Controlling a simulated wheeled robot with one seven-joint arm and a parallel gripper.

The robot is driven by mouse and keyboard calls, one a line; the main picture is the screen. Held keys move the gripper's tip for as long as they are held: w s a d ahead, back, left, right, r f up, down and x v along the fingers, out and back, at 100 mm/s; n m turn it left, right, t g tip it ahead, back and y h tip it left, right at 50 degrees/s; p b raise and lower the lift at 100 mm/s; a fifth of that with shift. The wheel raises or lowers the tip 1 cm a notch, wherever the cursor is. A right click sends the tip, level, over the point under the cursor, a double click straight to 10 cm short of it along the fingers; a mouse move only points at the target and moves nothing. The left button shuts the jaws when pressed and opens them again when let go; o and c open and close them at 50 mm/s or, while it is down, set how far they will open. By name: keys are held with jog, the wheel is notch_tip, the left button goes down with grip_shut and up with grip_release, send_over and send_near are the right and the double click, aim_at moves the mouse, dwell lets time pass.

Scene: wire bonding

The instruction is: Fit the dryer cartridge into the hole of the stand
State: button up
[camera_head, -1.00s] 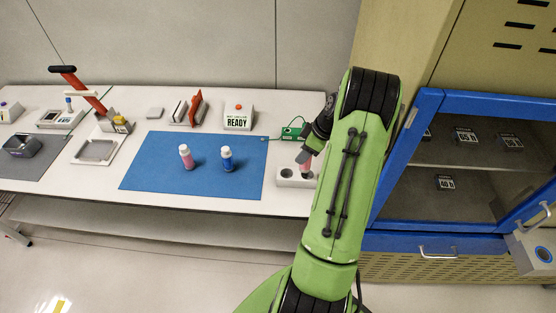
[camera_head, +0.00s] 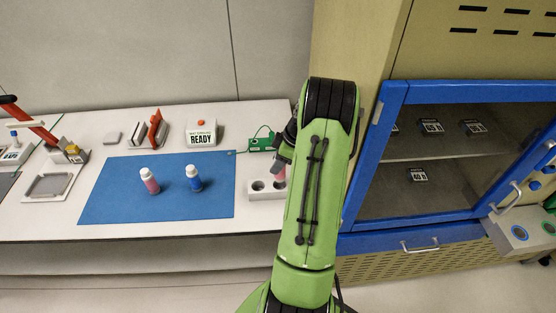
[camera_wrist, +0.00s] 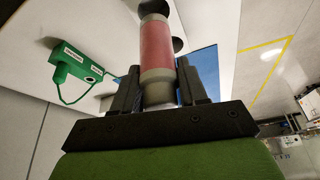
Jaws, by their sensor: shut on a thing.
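My gripper (camera_wrist: 158,88) is shut on the dryer cartridge (camera_wrist: 156,45), a pink-red cylinder with grey ends. In the head view the cartridge (camera_head: 281,173) shows small beside my arm, over the right part of the stand. The stand (camera_head: 266,193) is a low white block at the right of the table, with dark round holes in its top. Its left hole (camera_head: 257,185) looks empty. In the wrist view a dark hole (camera_wrist: 178,45) shows beside the cartridge.
A green box (camera_head: 259,145) with a cable is behind the stand. A pink bottle (camera_head: 150,181) and a blue bottle (camera_head: 193,178) stand on the blue mat (camera_head: 120,200). A READY box (camera_head: 201,135) is behind it. A blue-framed cabinet (camera_head: 364,165) is close on the right.

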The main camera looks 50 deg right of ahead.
aim_at(278, 175)
jog(key=shift+f+b, duration=0.5)
jog(key=shift+f, duration=0.45)
jog(key=shift+f+b, duration=2.55)
jog(key=shift+b, duration=0.05)
dwell(0.7)
jog(key=o, duration=1.2)
jog(key=shift+r, duration=0.1)
jog(key=shift+r, duration=0.1)
notch_tip(278, 175, up, 10)
jog(key=shift+f+p, duration=0.1)
jog(key=shift+p, duration=1.1)
